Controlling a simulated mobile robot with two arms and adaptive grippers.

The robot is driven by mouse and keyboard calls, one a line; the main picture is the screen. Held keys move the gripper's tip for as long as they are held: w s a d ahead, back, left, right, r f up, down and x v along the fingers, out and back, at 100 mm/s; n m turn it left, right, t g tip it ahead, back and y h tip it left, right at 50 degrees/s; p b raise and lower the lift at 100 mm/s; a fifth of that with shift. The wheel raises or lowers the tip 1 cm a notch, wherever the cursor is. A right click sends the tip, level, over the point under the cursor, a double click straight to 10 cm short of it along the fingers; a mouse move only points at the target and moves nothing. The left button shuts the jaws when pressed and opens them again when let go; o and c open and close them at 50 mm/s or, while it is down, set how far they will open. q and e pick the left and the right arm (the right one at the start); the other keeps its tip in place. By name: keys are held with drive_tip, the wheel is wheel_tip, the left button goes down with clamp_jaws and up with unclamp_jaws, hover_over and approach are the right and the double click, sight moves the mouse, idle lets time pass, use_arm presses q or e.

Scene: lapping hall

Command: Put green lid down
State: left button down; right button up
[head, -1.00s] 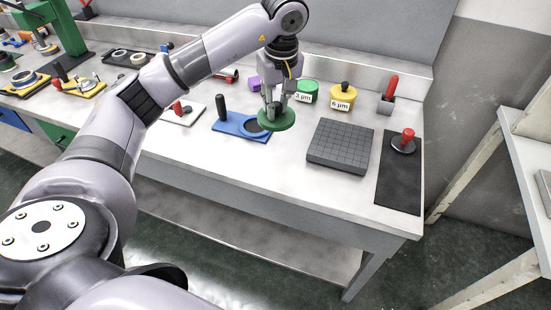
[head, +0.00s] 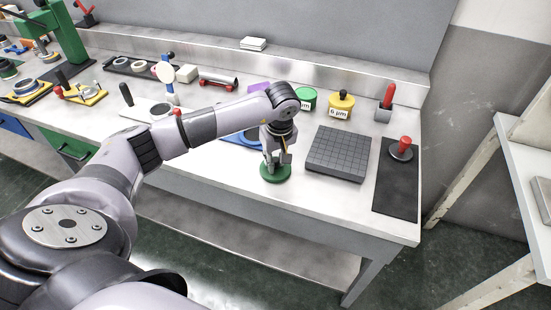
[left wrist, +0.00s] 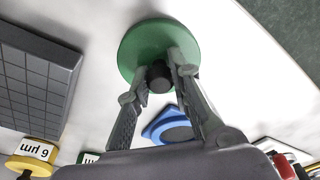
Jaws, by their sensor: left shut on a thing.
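The green lid (head: 276,177) is a round disc with a dark knob, low over or on the front part of the bench, left of the grey gridded plate. In the left wrist view the lid (left wrist: 140,40) shows its top face, with the knob between the fingers. My left gripper (head: 274,160) points down and is shut on that knob. Its fingers (left wrist: 162,68) close in from both sides. I cannot tell whether the lid's underside touches the bench. My right gripper is not in view.
The gridded plate (head: 338,155) lies close to the right, with a black mat (head: 396,190) beyond it. Green (head: 307,97) and yellow (head: 341,106) jars stand behind. A blue board (head: 233,138) is partly hidden by my arm. The bench's front edge is close to the lid.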

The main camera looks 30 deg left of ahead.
sight(278, 172)
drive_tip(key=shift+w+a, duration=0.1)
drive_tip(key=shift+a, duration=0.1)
use_arm(q)
drive_tip(key=shift+f, duration=0.1)
drive_tip(key=c, duration=1.4)
unclamp_jaws()
drive_tip(key=shift+c, duration=0.2)
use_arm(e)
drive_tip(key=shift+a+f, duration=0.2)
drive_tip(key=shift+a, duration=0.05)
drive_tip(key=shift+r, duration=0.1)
use_arm(q)
drive_tip(key=shift+r, duration=0.3)
wheel_tip(278, 172, up, 12)
drive_tip(key=s+d+b, duration=0.1)
drive_tip(key=shift+d+f+b, duration=0.15)
drive_tip(key=shift+d+b, duration=0.1)
drive_tip(key=shift+b, duration=0.1)
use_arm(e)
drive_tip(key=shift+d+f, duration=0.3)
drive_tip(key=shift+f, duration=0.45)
